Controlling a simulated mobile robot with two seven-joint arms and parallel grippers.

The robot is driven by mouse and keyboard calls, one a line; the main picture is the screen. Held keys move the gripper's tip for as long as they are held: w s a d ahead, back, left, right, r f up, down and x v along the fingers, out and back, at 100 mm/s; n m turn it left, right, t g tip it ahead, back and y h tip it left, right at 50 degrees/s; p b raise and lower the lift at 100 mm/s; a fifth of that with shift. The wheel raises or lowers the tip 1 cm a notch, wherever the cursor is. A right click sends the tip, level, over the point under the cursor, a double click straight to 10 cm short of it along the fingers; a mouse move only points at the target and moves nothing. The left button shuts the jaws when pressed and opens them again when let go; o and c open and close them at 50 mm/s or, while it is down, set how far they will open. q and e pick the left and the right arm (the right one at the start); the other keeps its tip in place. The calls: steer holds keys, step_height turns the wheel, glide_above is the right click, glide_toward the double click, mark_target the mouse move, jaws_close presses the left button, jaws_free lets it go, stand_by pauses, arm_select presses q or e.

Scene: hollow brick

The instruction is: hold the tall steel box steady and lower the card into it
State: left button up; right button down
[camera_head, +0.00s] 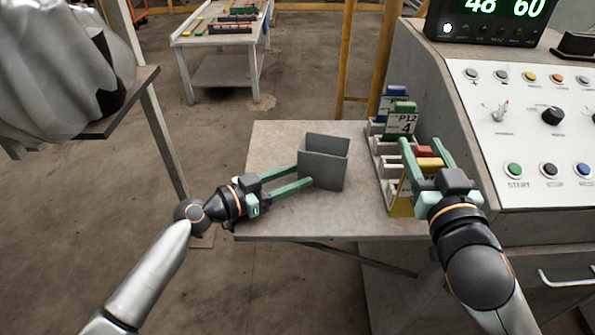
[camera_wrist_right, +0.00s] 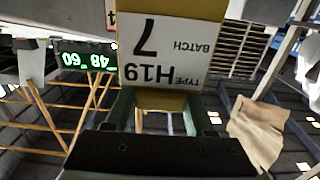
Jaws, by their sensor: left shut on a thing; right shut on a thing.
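The tall steel box (camera_head: 323,170) is grey, open at the top and upright on the small table. My left gripper (camera_head: 304,175) is shut on its left side, one finger towards the back and one towards the front. My right gripper (camera_head: 422,145) is shut on a yellow card (camera_head: 402,208), right of the box and by the card rack (camera_head: 386,150). In the right wrist view, the card (camera_wrist_right: 167,50) shows an upside-down white label reading TYPE H19, BATCH 7. I cannot tell whether its lower end is clear of the rack.
The rack holds other cards: a green-topped one labelled P12 4 (camera_head: 401,118), a blue one (camera_head: 396,90) and a red one (camera_head: 425,152). A control console (camera_head: 520,150) stands close on the right. The small table (camera_head: 275,145) is bare left of and behind the box.

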arm_select(q)
jaws_close()
steer(key=o, duration=1.1)
jaws_free()
